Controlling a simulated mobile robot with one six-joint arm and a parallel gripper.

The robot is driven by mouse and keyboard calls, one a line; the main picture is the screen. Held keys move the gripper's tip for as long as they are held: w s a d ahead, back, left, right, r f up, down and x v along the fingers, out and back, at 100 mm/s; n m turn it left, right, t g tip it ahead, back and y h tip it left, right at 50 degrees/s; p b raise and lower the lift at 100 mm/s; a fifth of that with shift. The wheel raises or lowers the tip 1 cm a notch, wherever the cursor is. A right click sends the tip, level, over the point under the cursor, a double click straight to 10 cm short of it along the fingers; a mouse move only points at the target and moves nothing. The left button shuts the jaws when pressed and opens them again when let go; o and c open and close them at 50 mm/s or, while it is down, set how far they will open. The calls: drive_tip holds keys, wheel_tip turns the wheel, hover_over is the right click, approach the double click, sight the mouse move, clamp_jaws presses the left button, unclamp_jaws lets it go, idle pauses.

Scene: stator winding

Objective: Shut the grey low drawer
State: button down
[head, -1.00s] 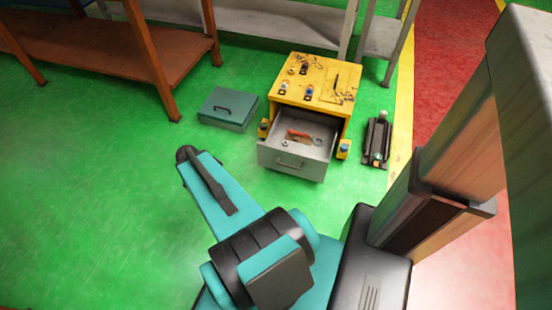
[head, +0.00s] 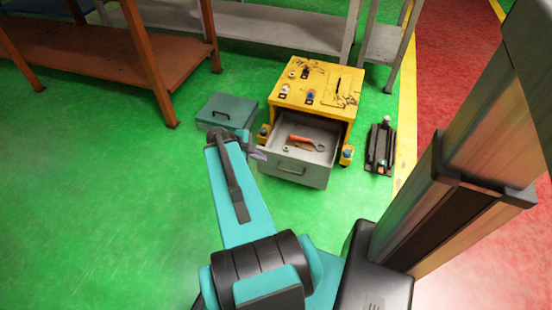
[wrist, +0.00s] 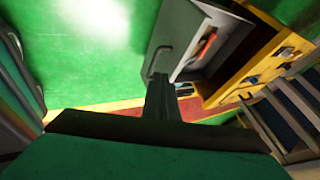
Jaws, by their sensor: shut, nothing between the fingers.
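The grey low drawer (head: 297,168) is pulled out from the front of the yellow cabinet (head: 318,84). A red-handled tool (head: 303,140) and small metal parts lie inside it. Its front has a bar handle. My gripper (head: 258,154) is at the left front corner of the drawer in the head view, small and partly hidden by my arm. In the wrist view the shut fingers (wrist: 160,82) reach toward the drawer front (wrist: 170,45), near its handle (wrist: 160,58). Nothing is held. I cannot tell whether the fingers touch the drawer.
A teal box with a handle (head: 227,112) sits on the green floor left of the cabinet. A black tool (head: 381,146) lies to the right. An orange shelf (head: 120,60) stands back left, grey racks behind. The floor in front of the drawer is open.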

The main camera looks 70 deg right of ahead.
drive_tip(key=shift+f, duration=0.15)
drive_tip(key=b, duration=1.3)
approach(277, 156)
drive_tip(key=shift+s+d+f, duration=0.35)
drive_tip(key=shift+s+f, duration=0.4)
drive_tip(key=shift+s+d+f, duration=0.4)
drive_tip(key=shift+s+f, duration=0.3)
drive_tip(key=shift+f, duration=0.05)
drive_tip(key=shift+s+d+f, duration=0.35)
drive_tip(key=shift+s+f, duration=0.4)
